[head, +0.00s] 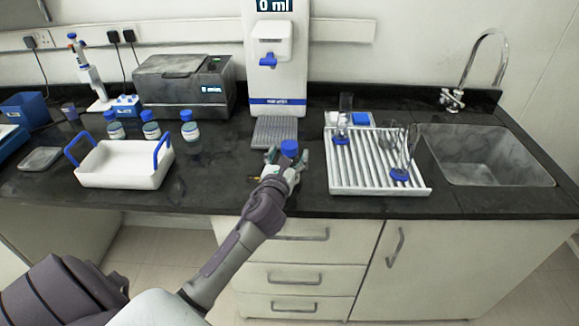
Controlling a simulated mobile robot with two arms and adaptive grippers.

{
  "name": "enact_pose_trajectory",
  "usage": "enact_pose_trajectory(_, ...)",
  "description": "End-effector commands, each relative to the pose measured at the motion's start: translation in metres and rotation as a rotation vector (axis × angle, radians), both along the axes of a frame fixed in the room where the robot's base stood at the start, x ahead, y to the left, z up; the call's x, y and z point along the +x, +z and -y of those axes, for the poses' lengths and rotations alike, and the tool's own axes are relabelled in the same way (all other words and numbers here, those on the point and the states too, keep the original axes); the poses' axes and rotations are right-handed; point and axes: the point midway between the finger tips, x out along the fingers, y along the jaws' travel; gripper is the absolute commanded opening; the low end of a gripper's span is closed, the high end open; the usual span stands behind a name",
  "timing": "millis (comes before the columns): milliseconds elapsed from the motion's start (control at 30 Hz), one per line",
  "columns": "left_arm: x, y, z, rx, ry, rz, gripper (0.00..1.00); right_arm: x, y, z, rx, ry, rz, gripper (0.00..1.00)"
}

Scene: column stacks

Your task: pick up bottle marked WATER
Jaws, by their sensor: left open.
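A blue-capped bottle (289,148) stands on the dark counter in front of the dispenser's drip grate. My left gripper (286,160) is at this bottle, with its fingers open around the part below the cap. The gripper hides most of the bottle's body and its label, so I cannot read whether it says WATER. Three more blue-capped bottles, a left one (115,127), a middle one (151,128) and a right one (190,129), stand behind the white tray. Their labels are too small to read. My right gripper is not in view.
A white tray with blue handles (122,178) stands at the left. The white dispenser (276,60) rises behind my gripper. A white drying rack (378,182) with glassware is close on the right, before the sink (485,160). The counter between tray and gripper is clear.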

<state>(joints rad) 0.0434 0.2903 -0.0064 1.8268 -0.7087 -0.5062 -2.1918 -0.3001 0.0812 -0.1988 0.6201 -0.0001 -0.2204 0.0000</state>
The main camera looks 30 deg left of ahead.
Motion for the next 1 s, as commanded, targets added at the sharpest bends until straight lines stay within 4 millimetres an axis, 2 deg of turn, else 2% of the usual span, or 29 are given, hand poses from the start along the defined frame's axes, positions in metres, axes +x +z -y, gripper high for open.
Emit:
enact_pose_trajectory(100,0.0085,0.0000,-0.0030,0.000,0.000,0.000,0.77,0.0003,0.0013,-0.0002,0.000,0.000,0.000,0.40)
enact_pose_trajectory(333,0.0091,-0.0004,-0.0030,0.000,-0.001,0.000,0.75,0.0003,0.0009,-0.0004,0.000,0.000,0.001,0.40)
enact_pose_trajectory(767,0.0087,-0.0012,-0.0030,-0.001,0.000,-0.002,0.03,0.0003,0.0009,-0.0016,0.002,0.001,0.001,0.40)
enact_pose_trajectory(800,0.0087,-0.0014,-0.0030,-0.001,0.000,-0.002,0.00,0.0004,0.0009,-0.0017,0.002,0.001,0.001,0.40)
enact_pose_trajectory(1000,0.0086,-0.0014,-0.0030,-0.001,0.000,-0.002,0.00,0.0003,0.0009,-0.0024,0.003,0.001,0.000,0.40)
